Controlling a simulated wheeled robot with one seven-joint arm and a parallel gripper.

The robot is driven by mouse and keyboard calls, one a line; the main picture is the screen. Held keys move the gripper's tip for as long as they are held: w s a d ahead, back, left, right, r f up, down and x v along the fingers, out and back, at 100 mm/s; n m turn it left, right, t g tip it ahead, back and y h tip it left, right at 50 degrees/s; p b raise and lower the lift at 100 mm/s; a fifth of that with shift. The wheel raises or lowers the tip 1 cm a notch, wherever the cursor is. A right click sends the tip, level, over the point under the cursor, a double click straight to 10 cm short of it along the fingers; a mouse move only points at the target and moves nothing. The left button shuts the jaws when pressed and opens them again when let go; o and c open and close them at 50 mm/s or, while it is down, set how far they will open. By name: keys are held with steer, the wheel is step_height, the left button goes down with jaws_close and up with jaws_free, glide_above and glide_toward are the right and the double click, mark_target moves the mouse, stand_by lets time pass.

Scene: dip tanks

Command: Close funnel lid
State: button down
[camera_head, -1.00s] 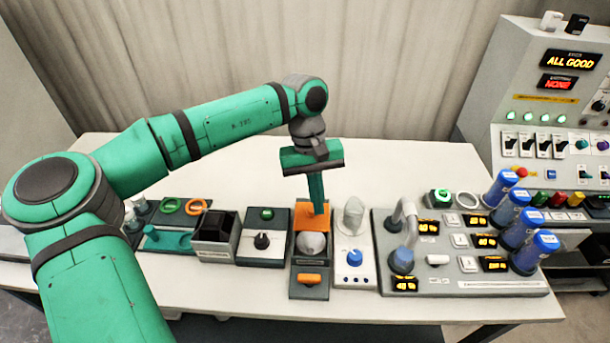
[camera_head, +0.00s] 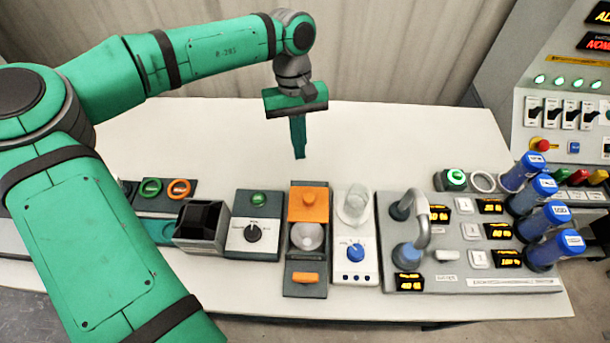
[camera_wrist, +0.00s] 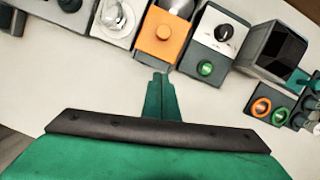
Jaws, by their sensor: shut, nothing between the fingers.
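The funnel unit is a dark grey block with a grey-white funnel bowl (camera_head: 307,236) in its middle. Its orange lid (camera_head: 308,204) with a round knob lies back at the far end, and the bowl is uncovered. A small orange handle (camera_head: 305,278) sits at the near end. My gripper (camera_head: 299,155) is shut and empty, pointing down above the table behind the lid, apart from it. In the wrist view my gripper's fingertips (camera_wrist: 160,76) are just short of the orange lid (camera_wrist: 163,34); the funnel bowl is partly cut off at the top edge.
Left of the funnel unit stands a white-and-grey box (camera_head: 254,228) with a black knob and green button. Right is a white unit (camera_head: 356,262) with a blue knob and glass beaker, then a grey panel (camera_head: 460,270) with pipe and blue cylinders. The table (camera_head: 400,130) behind is clear.

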glide_above(305, 190)
steer(key=w+a, duration=0.1)
steer(key=w, duration=0.2)
step_height(305, 190, down, 6)
steer(key=shift+w+f, duration=0.1)
steer(key=shift+s+d+r, duration=0.1)
steer(key=shift+s, duration=0.45)
steer(key=shift+s+d+r, duration=0.1)
steer(key=shift+s, duration=0.45)
steer(key=shift+s+d, duration=0.2)
steer(key=shift+s, duration=0.4)
steer(key=shift+w+d, duration=0.1)
